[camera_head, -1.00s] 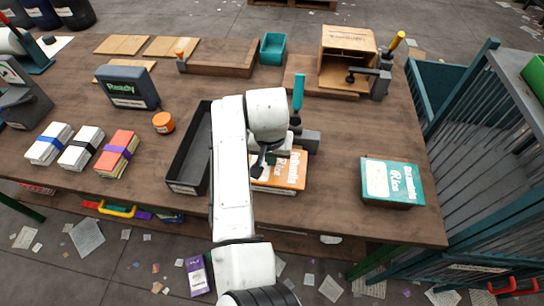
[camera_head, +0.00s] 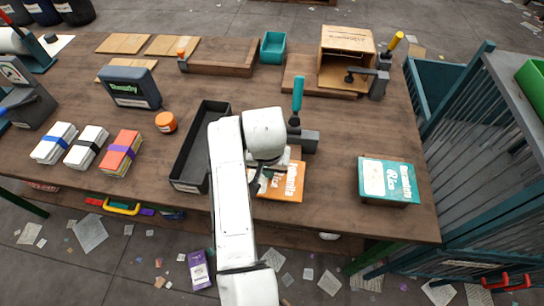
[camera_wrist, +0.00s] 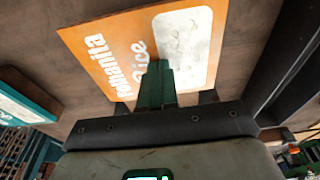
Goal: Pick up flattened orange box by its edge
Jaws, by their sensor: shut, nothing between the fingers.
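The flattened orange box (camera_head: 284,181) lies on the wooden table, with orange and white print, partly covered by my arm in the head view. In the wrist view the orange box (camera_wrist: 110,55) lies beyond my fingers with its white panel showing. My gripper (camera_head: 262,182) is over the left side of the box in the head view. In the wrist view my gripper (camera_wrist: 157,68) has its fingers together, with nothing between them, and the tips overlap the box's face. Whether the tips touch the box I cannot tell.
A black tray (camera_head: 190,184) stands just left of my arm. A clamp with a teal handle (camera_head: 297,95) is behind the box. A teal rice box (camera_head: 388,181) lies to the right, with bare table between.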

